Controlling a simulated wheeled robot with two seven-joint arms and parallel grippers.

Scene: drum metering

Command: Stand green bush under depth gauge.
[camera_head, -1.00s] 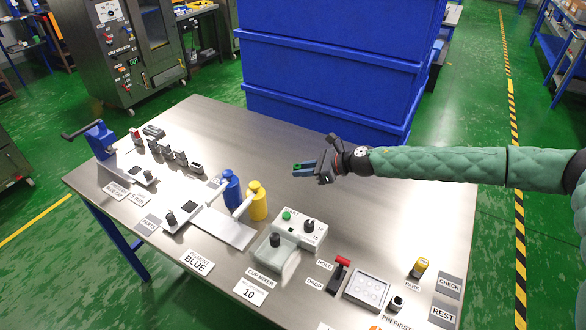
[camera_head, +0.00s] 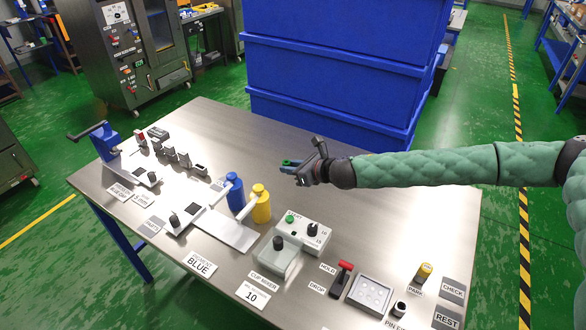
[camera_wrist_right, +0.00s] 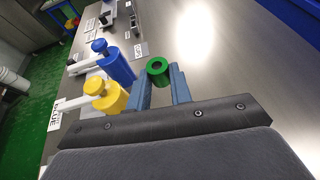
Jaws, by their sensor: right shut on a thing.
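The green bush (camera_wrist_right: 159,79) is a short ring with a dark hole, held between the blue fingertips of my right gripper (camera_wrist_right: 162,84) in the right wrist view. In the head view the right gripper (camera_head: 291,166) is shut on the bush (camera_head: 286,162), above the bare middle of the table, behind and right of the bottles. A blue stand with a dark side handle (camera_head: 105,141) is at the table's far left corner; I cannot tell for sure that it is the depth gauge. My left gripper is not in view.
A blue bottle (camera_head: 234,194) and a yellow bottle (camera_head: 260,205) stand mid-table. Several small dark pieces (camera_head: 170,153) line up near the blue stand. A cup mixer (camera_head: 279,257), a red-handled lever (camera_head: 342,277) and a tray (camera_head: 370,295) are at the front. The table's back middle is clear.

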